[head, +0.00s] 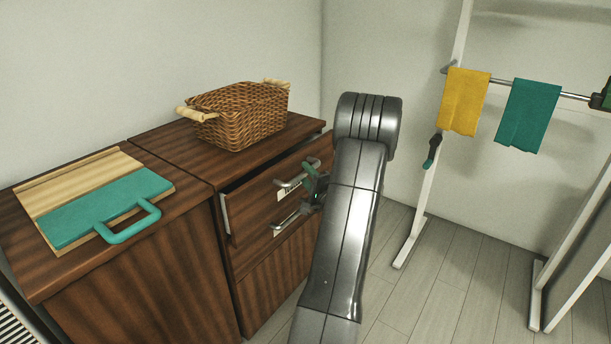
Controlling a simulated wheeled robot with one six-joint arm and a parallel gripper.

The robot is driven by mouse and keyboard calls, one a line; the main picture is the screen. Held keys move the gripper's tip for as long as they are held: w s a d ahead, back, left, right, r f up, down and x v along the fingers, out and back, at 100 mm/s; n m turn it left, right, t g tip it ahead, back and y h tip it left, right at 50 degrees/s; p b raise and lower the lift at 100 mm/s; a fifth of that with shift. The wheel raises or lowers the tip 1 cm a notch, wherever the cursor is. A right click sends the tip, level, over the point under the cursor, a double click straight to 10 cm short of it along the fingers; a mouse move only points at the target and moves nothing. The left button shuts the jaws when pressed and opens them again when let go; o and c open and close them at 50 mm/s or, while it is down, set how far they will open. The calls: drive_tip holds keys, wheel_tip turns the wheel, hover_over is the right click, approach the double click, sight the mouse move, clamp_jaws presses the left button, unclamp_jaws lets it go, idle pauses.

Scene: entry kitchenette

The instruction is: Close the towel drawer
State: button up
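The upper drawer (262,205) of the dark wood cabinet stands partly open, with a dark gap above its front and its pale side showing at the left. It has a metal bar handle (291,180) and a small white label too small to read. A lower drawer with a similar handle (284,222) looks shut. I cannot tell from the labels which is the towel drawer. My gripper (312,183) is at the right end of the upper handle, close to the drawer front. My arm partly hides it, so its fingers and any contact are unclear.
A wicker basket (240,115) stands on the cabinet top. A board with a teal handled piece (110,208) lies on the left counter. A rack at the right holds a yellow towel (464,101) and a green towel (528,115). Floor (430,285) between cabinet and rack is clear.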

sight(294, 168)
drive_tip(key=shift+w+a+r, duration=0.1)
drive_tip(key=shift+w+a, duration=0.2)
drive_tip(key=shift+w, duration=0.1)
clamp_jaws()
drive_tip(key=w+a+b, duration=0.2)
drive_tip(key=shift+a+f, duration=0.2)
drive_tip(key=shift+a, duration=0.15)
drive_tip(key=shift+w+a+r, duration=0.15)
drive_tip(key=shift+a, duration=0.05)
unclamp_jaws()
